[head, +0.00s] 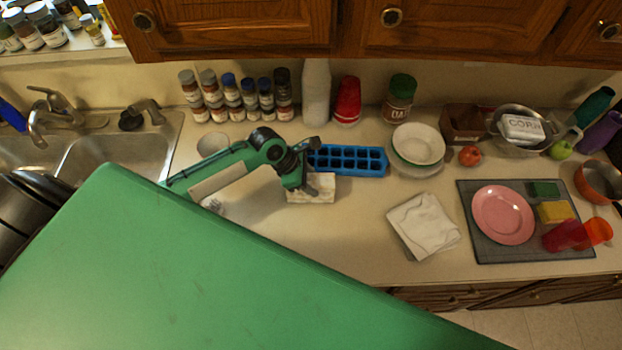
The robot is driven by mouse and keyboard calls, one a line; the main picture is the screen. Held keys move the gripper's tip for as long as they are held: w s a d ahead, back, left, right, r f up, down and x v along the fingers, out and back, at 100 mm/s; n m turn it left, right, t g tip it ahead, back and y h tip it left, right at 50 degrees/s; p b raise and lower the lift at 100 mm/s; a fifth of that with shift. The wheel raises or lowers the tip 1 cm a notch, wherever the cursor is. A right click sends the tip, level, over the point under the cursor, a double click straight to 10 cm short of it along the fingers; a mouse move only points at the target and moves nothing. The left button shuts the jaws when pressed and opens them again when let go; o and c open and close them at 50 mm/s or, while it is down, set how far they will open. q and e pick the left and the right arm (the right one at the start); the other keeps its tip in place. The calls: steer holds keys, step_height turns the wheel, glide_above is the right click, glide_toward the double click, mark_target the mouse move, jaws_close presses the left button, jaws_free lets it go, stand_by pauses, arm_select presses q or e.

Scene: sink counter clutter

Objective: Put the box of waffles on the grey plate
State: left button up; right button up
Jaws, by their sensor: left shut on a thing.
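A small whitish box (322,187), perhaps the box of waffles, is on the counter in front of the blue ice tray; its print is too small to read. My left gripper (309,184) comes in from the left and is shut on this box, with its fingers hiding part of it. I cannot tell whether the box is lifted. A pale greyish plate (421,171) shows at its rim to the right, mostly hidden under a white bowl (418,143). My right gripper is not in view.
A blue ice tray (347,160) is right behind the box. A folded white cloth (423,226) lies at the front right. A grey mat (484,249) holds a pink plate (503,214) and a yellow sponge (555,212). Jars line the wall. Counter between box and cloth is clear.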

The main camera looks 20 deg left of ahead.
arm_select(q)
steer(key=shift+f, duration=0.15)
steer(key=o, duration=1.3)
